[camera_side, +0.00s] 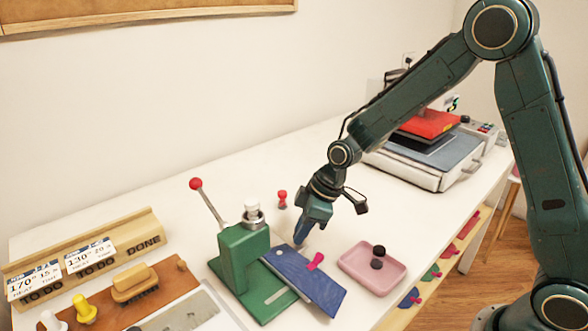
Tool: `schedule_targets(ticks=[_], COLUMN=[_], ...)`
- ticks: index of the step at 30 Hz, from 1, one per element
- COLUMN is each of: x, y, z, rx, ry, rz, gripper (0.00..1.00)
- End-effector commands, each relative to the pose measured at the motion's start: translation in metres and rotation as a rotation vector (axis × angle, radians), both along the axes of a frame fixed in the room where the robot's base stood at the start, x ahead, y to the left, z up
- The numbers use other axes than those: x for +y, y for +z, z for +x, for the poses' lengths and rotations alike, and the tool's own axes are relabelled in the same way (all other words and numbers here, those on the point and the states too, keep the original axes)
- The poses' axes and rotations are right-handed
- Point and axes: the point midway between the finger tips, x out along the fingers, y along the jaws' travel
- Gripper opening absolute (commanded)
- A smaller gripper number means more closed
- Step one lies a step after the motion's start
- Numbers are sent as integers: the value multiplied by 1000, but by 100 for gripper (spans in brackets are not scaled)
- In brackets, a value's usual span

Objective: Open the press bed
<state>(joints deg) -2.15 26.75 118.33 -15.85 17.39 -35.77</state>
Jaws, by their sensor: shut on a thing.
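The heat press (428,145) stands at the back right of the table, with a red upper plate (430,124) above a dark pad. Its light grey bed (408,172) has a handle (468,174) at its right side. My gripper (299,242) is far from it, pointing down at the front middle of the table. It is shut on the upper edge of a blue cloth panel (310,283), though the fingertips are small here. The panel lies partly over the green base of a hand press and carries a pink piece (315,261).
The green hand press (243,258) has a raised red-ball lever (196,184). A pink tray (370,265) holds dark round pieces. A wooden card rack (88,258) and brush (135,284) stand at left. My arm spans above the table's right side. The back middle table is mostly clear.

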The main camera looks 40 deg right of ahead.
Motion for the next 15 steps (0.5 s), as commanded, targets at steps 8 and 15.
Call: schedule_targets(ticks=[8,15], x=[-9,-9], y=[0,-1], z=[0,0], rx=[-1,0], ry=[0,0], rz=[-1,-1], gripper=[0,40])
